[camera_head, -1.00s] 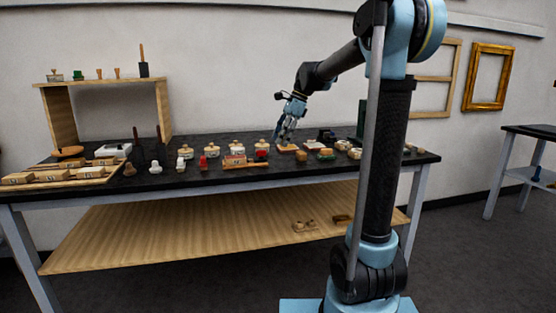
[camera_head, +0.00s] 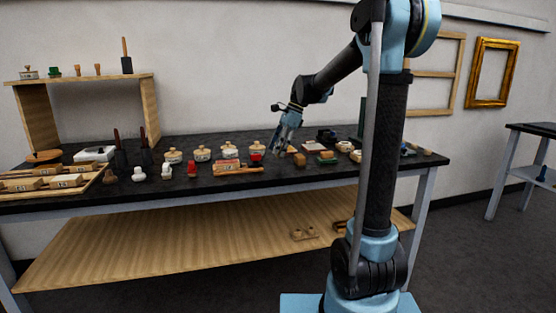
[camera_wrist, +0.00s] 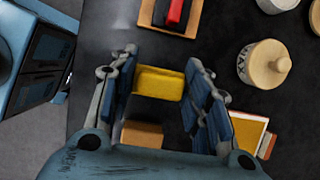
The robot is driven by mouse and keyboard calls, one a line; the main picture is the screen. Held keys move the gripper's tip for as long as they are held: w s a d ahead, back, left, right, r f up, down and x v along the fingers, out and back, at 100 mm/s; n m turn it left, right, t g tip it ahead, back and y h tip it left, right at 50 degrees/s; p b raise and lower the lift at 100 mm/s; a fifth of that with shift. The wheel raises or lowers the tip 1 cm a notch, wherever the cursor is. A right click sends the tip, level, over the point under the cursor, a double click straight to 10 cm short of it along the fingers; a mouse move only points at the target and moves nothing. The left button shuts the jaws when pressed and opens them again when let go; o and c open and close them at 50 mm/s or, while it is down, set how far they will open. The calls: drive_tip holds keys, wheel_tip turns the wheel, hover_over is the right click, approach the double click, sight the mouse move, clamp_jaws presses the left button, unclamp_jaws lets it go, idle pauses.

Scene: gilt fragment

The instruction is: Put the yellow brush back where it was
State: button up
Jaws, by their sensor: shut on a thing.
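My gripper (camera_head: 276,152) hangs over the black table (camera_head: 350,178), near the middle of its front part. In the wrist view my gripper (camera_wrist: 163,88) has its blue-grey fingers on both sides of a yellow block-shaped piece, which I take for the yellow brush (camera_wrist: 158,82). It is shut on this piece. Bristles do not show. A brown block (camera_wrist: 142,133) shows just below it in the wrist view; I cannot tell whether it is part of the brush. In the head view the brush is too small to make out in the fingers.
A wooden tray with a red and black piece (camera_wrist: 173,15) and a lidded pot (camera_wrist: 262,65) lie close by in the wrist view. In the head view a row of lidded pots (camera_head: 202,153) stands left of my gripper. Small blocks (camera_head: 299,160) lie right of it.

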drive_tip(key=shift+f, duration=2.1)
drive_tip(key=shift+f, duration=0.1)
drive_tip(key=o, duration=1.2)
drive_tip(key=shift+s, duration=0.1)
drive_tip(key=v, duration=1.2)
drive_tip(key=s+d+f+n+h, duration=0.1)
drive_tip(key=s+d+f+n, duration=0.3)
drive_tip(key=s, duration=0.5)
drive_tip(key=s+d+f+n+t+h, duration=0.1)
drive_tip(key=s+d+f+n, duration=0.4)
drive_tip(key=s+f, duration=0.5)
drive_tip(key=s+d+f+n+t+h, duration=0.2)
drive_tip(key=s+d+f+n, duration=0.4)
drive_tip(key=s+f, duration=0.4)
drive_tip(key=s+d, duration=0.1)
drive_tip(key=s, duration=0.3)
drive_tip(key=shift+d+f+h, duration=0.25)
drive_tip(key=shift+d+h, duration=0.05)
